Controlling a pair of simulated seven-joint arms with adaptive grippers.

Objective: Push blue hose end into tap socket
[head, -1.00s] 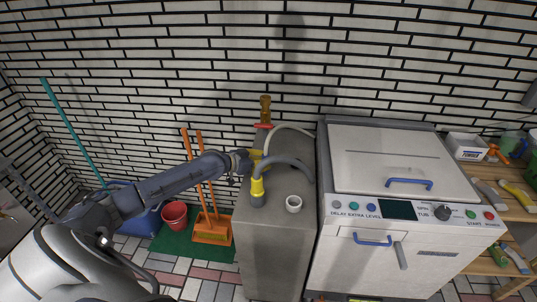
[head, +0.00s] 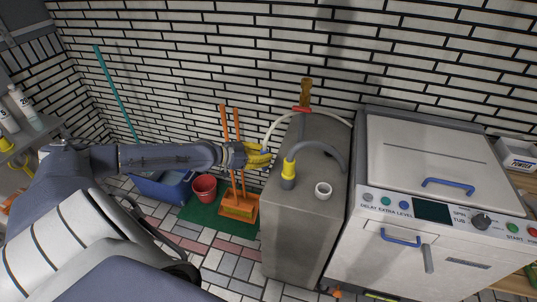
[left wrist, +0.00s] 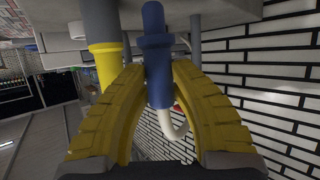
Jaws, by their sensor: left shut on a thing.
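My left gripper (head: 261,155) has yellow fingers and is just left of the grey plinth's top in the head view. In the left wrist view the fingers (left wrist: 157,95) are shut on the blue hose end (left wrist: 156,50), with its white hose (left wrist: 176,128) curling off below. In the head view the white hose (head: 270,129) runs from the gripper behind the plinth. The brass tap with a red handle (head: 305,98) is on the wall, right of and above my gripper. Its socket is too small to make out. My right gripper is not in view.
A dark grey hose with a yellow collar (head: 289,169) arches over the plinth (head: 300,220), close to my gripper. A white ring-shaped pipe mouth (head: 323,189) sits on the plinth. The washing machine (head: 440,190) stands right. An orange broom and dustpan (head: 238,203) stand left.

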